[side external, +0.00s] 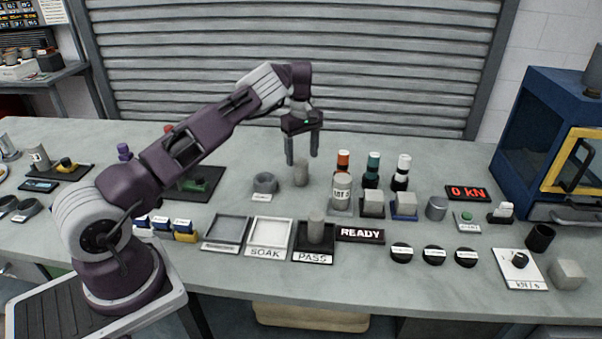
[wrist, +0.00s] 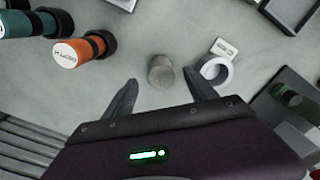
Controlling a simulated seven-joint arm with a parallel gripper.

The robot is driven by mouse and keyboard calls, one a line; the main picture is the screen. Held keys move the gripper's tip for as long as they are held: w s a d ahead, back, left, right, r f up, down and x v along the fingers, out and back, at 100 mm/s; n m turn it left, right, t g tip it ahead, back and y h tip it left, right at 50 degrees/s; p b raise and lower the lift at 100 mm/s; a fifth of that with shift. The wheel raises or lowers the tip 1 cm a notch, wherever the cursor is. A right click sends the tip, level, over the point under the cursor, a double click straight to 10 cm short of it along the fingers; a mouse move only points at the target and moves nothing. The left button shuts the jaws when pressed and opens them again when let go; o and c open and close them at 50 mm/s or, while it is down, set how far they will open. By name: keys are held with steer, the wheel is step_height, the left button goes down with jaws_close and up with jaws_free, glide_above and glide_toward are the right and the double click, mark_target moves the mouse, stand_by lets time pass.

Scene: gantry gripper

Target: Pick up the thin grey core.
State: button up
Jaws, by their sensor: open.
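A slim grey core (side external: 301,175) stands upright on the bench below my gripper (side external: 302,160). In the wrist view this core (wrist: 161,71) lies between the two fingertips (wrist: 161,79), seen from above. My gripper is open and empty, with its fingers pointing down and their tips near the core's top. I cannot tell whether they touch it. A second upright grey core (side external: 316,226) stands in the tray marked PASS (side external: 313,257). I cannot tell for sure which is the thinner.
A grey ring holder (side external: 265,184) stands close left of the core; it also shows in the wrist view (wrist: 214,71). The SOAK tray (side external: 268,240) is in front.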

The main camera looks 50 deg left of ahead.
mark_target(301, 170)
steer(key=f, duration=0.6)
steer(key=shift+a+f, duration=0.2)
steer(key=shift+f, duration=0.1)
steer(key=shift+r, duration=0.1)
jaws_close()
